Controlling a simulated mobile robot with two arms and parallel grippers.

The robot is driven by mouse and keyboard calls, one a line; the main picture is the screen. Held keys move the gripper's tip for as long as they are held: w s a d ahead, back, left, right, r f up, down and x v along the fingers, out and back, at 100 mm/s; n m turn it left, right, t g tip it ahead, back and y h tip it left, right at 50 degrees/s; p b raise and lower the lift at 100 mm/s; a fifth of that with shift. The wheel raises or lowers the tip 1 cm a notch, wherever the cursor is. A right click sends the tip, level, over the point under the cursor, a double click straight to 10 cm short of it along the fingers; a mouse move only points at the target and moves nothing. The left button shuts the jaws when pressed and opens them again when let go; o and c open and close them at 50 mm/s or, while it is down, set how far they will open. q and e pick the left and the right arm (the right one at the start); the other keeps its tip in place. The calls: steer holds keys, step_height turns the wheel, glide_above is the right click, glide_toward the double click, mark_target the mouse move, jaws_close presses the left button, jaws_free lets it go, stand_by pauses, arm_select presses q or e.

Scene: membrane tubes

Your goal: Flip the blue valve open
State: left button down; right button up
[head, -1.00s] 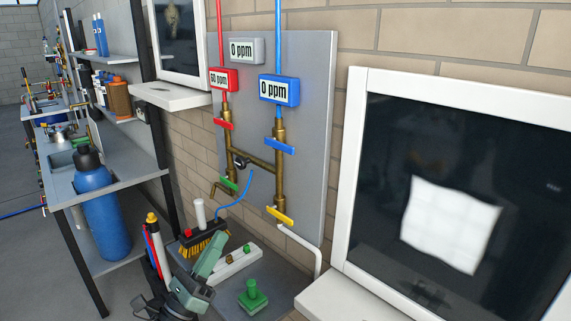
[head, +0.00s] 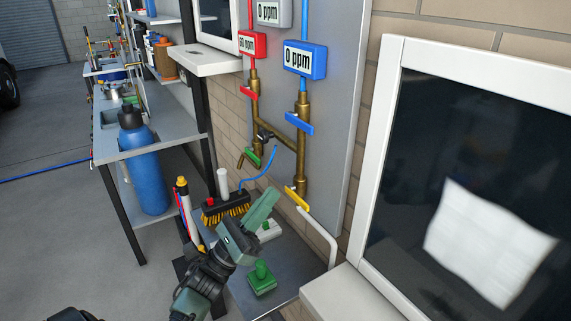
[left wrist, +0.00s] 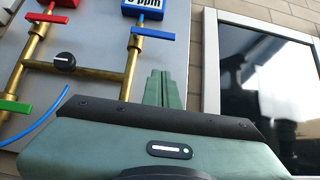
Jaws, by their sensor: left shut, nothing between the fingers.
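The blue valve (head: 299,123) is a flat blue handle on the right brass pipe, below the blue "0 ppm" display (head: 305,59). Its handle lies crosswise to the pipe, slightly tilted in the head view. It also shows in the left wrist view (left wrist: 152,40), at upper middle. My left gripper (head: 272,194) is shut and empty, below and left of the blue valve and apart from it. In the left wrist view its green fingers (left wrist: 164,78) are together, pointing up right of the pipe. My right gripper is not in view.
Red (head: 249,92), green (head: 249,157) and yellow (head: 296,197) valves sit on the same pipes. A black knob (head: 264,137) is on the crosspiece. Below are a brush (head: 225,207) and a green knobbed piece (head: 262,279). A white-framed window (head: 389,95) stands right.

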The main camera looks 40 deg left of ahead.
mark_target(299, 123)
arm_select(q)
steer(key=s+a+r+p+x, duration=0.1)
steer(key=p+x, duration=0.5)
steer(key=x, duration=0.6)
steer(key=shift+s+r+p, duration=0.25)
steer(key=shift+r+p, duration=0.15)
steer(key=shift+r, duration=0.25)
steer(key=shift+d, duration=0.15)
steer(key=shift+d+r+n+t+y, duration=0.15)
steer(key=shift+n+t+y, duration=0.25)
steer(key=shift+n+y, duration=0.5)
